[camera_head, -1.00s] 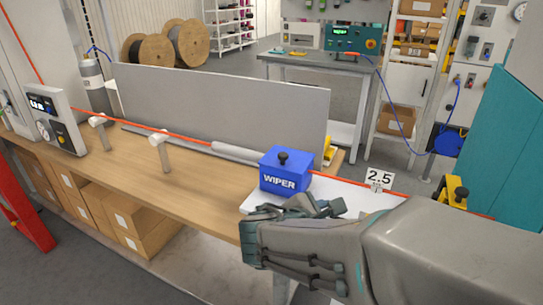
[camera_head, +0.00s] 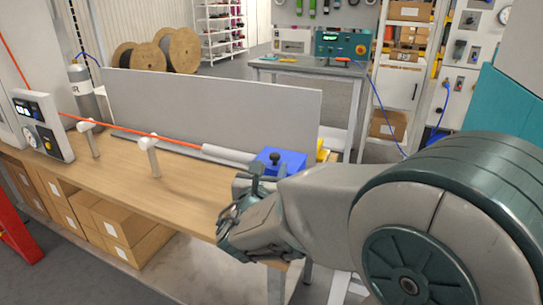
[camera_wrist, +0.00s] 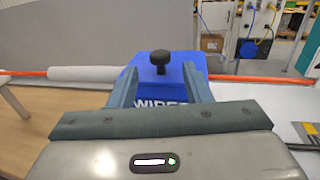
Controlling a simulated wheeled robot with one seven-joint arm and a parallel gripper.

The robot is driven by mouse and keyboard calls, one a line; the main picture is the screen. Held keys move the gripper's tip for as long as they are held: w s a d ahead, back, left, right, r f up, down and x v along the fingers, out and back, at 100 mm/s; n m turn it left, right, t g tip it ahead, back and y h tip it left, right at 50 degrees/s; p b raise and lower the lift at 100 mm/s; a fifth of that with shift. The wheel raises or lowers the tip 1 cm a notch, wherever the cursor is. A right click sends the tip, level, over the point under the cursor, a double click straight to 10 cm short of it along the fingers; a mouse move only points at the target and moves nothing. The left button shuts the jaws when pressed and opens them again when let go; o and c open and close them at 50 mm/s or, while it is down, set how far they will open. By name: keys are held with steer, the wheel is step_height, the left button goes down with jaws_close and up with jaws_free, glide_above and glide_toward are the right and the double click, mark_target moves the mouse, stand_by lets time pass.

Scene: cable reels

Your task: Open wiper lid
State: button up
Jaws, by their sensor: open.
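The blue wiper box (camera_head: 287,160) stands near the right end of the wooden bench, with a black knob (camera_head: 275,158) on its lid. In the head view my arm hides its front. The wrist view shows the blue box (camera_wrist: 165,72) straight ahead with its black knob (camera_wrist: 160,60) upright on top; the lid looks closed. My gripper (camera_wrist: 160,90) is open, its two fingers pointing at the box, one on each side of the knob in the picture. I cannot tell whether they touch the box. In the head view my gripper (camera_head: 262,180) is in front of the box.
An orange cable (camera_head: 130,130) runs along the bench (camera_head: 120,175) through a grey sleeve (camera_head: 228,154) into the box. A tall grey panel (camera_head: 210,107) stands behind it. White posts (camera_head: 149,150) hold the cable at left. A control unit (camera_head: 42,125) stands at the bench's left end.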

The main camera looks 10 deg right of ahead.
mark_target(274, 159)
steer(key=x, duration=0.6)
jaws_close()
